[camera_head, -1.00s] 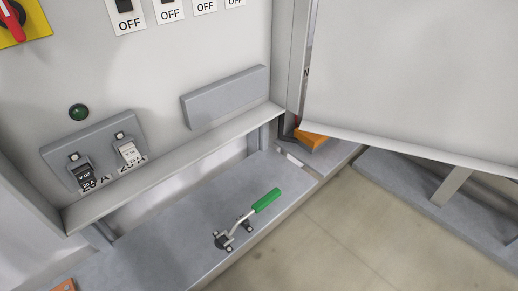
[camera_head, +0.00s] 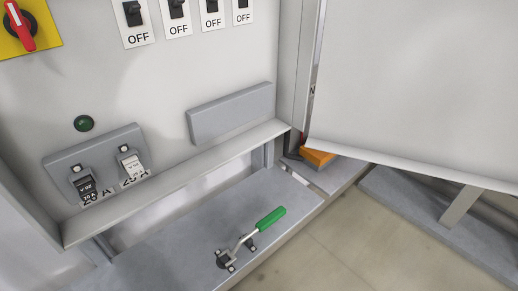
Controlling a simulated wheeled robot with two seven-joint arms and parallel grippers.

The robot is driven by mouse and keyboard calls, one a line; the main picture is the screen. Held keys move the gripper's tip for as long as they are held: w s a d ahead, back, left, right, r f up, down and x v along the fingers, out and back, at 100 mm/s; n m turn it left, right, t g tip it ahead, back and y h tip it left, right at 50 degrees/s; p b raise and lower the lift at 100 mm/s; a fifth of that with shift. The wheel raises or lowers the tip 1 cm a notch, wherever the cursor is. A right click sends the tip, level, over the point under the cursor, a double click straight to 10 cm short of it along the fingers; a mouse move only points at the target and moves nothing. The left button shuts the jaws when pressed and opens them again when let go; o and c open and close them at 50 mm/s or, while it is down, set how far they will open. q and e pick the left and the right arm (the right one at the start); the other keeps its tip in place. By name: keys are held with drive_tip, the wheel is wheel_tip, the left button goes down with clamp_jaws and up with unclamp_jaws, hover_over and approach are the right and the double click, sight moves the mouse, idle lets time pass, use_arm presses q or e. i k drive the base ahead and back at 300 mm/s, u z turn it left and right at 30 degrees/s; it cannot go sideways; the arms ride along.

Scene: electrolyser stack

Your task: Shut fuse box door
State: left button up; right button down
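The fuse box door (camera_head: 420,85) is a large light grey panel at the right of the head view. It stands open, swung away from the box, with its lower edge hanging free. The fuse box (camera_head: 110,70) is at the left, with its inside panel exposed. On the panel are several black switches marked OFF (camera_head: 178,15), a red rotary switch on a yellow plate (camera_head: 24,27), a dark green button (camera_head: 84,123), and two fuse holders (camera_head: 95,165) on a grey block. Neither of my grippers shows in the view.
Below the box is a grey ledge (camera_head: 170,235) with a green-handled lever (camera_head: 270,218) on it. An orange block (camera_head: 317,157) lies beneath the door's hinge side. Grey base beams (camera_head: 410,215) run at the right. Beige floor (camera_head: 345,235) is clear.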

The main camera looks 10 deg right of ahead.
sight(426, 87)
drive_tip(key=k, duration=0.5)
drive_tip(key=z, duration=2.7)
drive_tip(key=i, duration=2.15)
drive_tip(key=u, duration=2.35)
